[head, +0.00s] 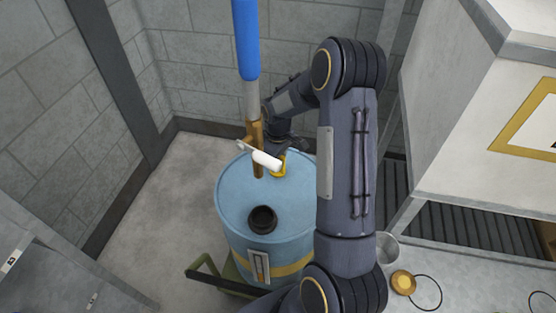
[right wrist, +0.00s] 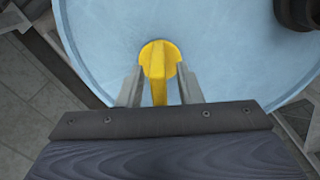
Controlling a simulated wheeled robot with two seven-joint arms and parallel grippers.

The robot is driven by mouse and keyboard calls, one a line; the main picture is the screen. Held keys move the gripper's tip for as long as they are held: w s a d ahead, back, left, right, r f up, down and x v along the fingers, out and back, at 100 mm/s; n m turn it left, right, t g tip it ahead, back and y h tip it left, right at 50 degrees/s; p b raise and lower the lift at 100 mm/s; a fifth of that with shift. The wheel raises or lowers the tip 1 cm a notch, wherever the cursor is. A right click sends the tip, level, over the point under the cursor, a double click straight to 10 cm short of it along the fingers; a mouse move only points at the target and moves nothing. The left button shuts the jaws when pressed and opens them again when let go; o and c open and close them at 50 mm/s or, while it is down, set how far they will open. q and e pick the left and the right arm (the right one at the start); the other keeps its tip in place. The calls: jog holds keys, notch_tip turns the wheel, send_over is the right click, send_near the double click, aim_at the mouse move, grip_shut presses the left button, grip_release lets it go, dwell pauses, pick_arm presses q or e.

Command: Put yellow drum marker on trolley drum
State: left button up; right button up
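The light blue drum (head: 238,205) stands upright on a green trolley (head: 205,272). The yellow drum marker (head: 279,171) is at the far side of the drum's top, partly hidden by my right arm. In the right wrist view the marker (right wrist: 160,60) shows as a round yellow disc with a narrow upright grip, seen against the drum top. My right gripper (right wrist: 160,80) is open, with one finger on each side of the marker's grip and visible gaps between. The fingertips are close to the disc's edges; contact cannot be told. My left gripper is not in view.
A pump with a blue upper tube (head: 245,40) and white nozzle (head: 266,160) rises beside the marker. A dark cap (head: 262,219) sits on the drum top. A metal bucket (head: 386,249) and a yellow disc (head: 403,283) are at right. Floor left of the drum is clear.

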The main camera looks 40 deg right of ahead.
jog(key=shift+r, duration=0.25)
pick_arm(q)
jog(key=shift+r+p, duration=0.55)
pick_arm(e)
notch_tip(320, 180, up, 12)
jog(key=shift+f, duration=0.1)
